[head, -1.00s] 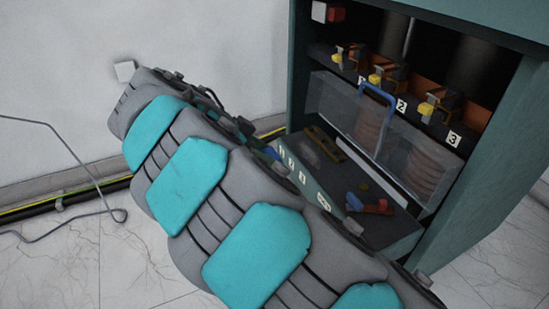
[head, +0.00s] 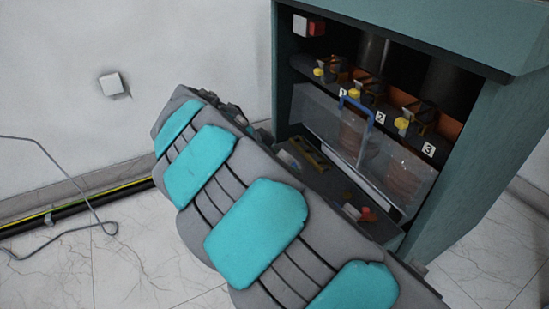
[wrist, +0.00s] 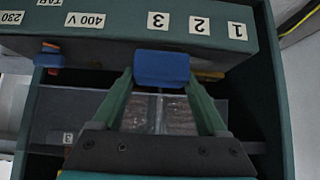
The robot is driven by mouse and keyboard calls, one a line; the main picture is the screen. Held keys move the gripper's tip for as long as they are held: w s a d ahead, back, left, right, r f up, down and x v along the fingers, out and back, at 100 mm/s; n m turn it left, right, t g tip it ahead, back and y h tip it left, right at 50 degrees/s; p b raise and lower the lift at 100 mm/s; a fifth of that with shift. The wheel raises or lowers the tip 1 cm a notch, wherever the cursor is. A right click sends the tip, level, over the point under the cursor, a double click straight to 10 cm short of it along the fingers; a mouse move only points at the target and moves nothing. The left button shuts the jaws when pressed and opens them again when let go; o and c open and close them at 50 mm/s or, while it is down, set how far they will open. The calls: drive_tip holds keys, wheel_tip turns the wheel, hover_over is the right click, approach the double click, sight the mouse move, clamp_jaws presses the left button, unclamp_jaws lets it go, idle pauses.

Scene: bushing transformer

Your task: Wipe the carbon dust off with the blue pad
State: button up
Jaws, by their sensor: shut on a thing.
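In the wrist view my gripper (wrist: 161,76) has its two green fingers closed on the blue pad (wrist: 162,62), a small blue block. The pad is at the fingertips, in front of a teal panel (wrist: 120,24) with upside-down labels 1, 2, 3 and 400 V. I cannot tell whether the pad touches anything. The cabinet (head: 465,170) stands open, with a dark shelf (head: 325,182) low inside. I cannot make out the carbon dust clearly in either view.
A clear cover (head: 410,170) with a blue handle (head: 357,104) stands across the cabinet, below bushings with yellow knobs (head: 402,123). A brown strip (head: 308,152) and a red-ended part (head: 367,214) lie on the shelf. A loose cable (head: 62,162) lies at left.

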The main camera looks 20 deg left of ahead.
drive_tip(key=shift+w+d+p, duration=0.45)
drive_tip(key=shift+w+d, duration=0.1)
drive_tip(key=shift+d, duration=0.05)
drive_tip(key=shift+w+d+f+b, duration=0.25)
drive_tip(key=shift+w+f+b, duration=0.05)
drive_tip(key=shift+f+b, duration=0.2)
drive_tip(key=shift+w+d+f+b, duration=0.25)
drive_tip(key=shift+w+d+b, duration=0.1)
drive_tip(key=shift+w+b, duration=0.15)
drive_tip(key=shift+w+d+f+b, duration=0.25)
drive_tip(key=shift+w+d+b, duration=0.1)
drive_tip(key=shift+w, duration=0.1)
drive_tip(key=shift+f+b, duration=0.4)
drive_tip(key=shift+w+a, duration=0.9)
drive_tip(key=shift+a, duration=0.1)
drive_tip(key=shift+a, duration=0.1)
